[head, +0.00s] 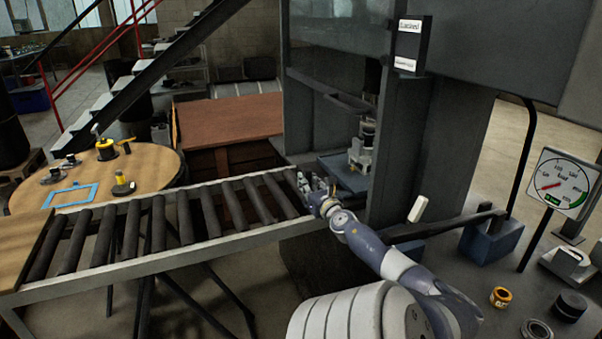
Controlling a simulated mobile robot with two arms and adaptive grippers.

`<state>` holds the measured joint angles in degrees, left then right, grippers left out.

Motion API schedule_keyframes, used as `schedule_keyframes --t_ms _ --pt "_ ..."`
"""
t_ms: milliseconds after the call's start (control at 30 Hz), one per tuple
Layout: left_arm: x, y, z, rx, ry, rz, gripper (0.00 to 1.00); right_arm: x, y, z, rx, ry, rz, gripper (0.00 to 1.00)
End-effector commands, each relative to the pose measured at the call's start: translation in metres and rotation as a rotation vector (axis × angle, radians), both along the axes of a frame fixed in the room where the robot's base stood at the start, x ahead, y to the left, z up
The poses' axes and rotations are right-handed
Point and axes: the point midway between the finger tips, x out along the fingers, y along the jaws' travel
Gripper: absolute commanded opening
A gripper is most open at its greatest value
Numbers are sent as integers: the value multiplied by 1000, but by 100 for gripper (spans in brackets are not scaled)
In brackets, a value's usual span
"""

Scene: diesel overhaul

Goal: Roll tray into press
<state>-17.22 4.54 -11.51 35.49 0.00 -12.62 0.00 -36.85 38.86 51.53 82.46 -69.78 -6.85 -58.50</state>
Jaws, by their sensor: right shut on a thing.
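The roller conveyor (92,262) runs from the lower left to the press (320,122), and its rollers are bare. A blue-grey tray (327,167) sits inside the press opening, just past the conveyor's right end. A metal part (359,155) stands on it, below the press ram. My right gripper (307,186) is at the tray's near left edge, by the last rollers. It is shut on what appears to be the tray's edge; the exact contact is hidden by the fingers. My left gripper is out of view.
A round wooden table (150,160) with small tools and a blue frame (70,196) stands behind the conveyor. A pressure gauge (563,184) stands at right. A lever bar (440,226) juts from the press near my arm. Small parts lie at lower right.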

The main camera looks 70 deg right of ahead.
Motion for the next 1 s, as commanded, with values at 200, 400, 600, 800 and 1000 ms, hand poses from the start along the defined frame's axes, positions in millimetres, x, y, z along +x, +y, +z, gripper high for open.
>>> schedule_keyframes --t_ms 200,400,600,800,1000 --pt "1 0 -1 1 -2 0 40 -4 -3 0 0 0 -5 0" --pt "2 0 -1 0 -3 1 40 -5 -4 0 -1 1 -7 0" --pt "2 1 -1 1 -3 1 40 -5 -4 0 -1 1 -7 38" --pt "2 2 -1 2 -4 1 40 -4 -3 0 0 0 -5 38" --pt "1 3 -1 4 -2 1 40 -9 3 -2 2 1 -4 38"
